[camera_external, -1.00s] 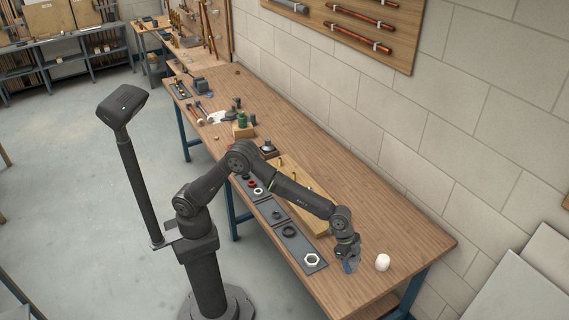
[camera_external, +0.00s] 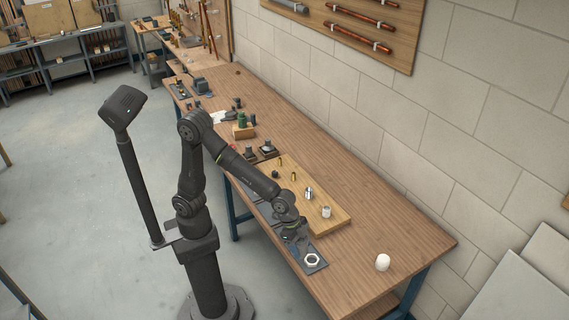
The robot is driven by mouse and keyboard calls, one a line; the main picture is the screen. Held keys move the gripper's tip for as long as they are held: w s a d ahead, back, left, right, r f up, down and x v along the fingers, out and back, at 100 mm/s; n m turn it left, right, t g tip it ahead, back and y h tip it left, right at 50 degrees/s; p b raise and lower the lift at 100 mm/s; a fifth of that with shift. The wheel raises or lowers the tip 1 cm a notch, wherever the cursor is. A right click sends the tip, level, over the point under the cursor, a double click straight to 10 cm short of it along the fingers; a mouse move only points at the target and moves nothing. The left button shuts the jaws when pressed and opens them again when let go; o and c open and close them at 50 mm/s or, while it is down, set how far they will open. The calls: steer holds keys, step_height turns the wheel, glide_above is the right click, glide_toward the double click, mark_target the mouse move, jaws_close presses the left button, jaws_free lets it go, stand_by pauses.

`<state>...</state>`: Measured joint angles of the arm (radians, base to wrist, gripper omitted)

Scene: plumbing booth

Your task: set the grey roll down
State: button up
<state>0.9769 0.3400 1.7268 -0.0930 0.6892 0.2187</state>
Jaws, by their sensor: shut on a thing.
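My gripper (camera_external: 298,240) points down over the dark mat (camera_external: 320,266) along the bench's front edge. It is shut on the grey roll, which is mostly hidden by the jaws and hard to make out at this size. I cannot tell whether the roll touches the mat. A white roll (camera_external: 382,262) stands upright on the bare wood to the right, apart from my gripper.
A white hex ring (camera_external: 312,260) lies on the mat close to my gripper. A wooden board (camera_external: 337,219) with several upright pegs and a pale cylinder (camera_external: 326,212) lies behind.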

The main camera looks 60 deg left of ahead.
steer(key=s+a+f, duration=0.1)
steer(key=s+a, duration=0.3)
steer(key=a, duration=0.3)
steer(key=w+a+f, duration=0.1)
steer(key=w+f, duration=0.1)
steer(key=w, duration=0.1)
steer(key=w+a+f, duration=0.1)
steer(key=w+f, duration=0.1)
steer(key=w, duration=0.2)
steer(key=w+f, duration=0.3)
steer(key=w, duration=0.1)
steer(key=shift+a, duration=0.4)
steer(key=shift+f, duration=1.95)
steer(key=shift+f, duration=0.2)
steer(key=o, duration=1)
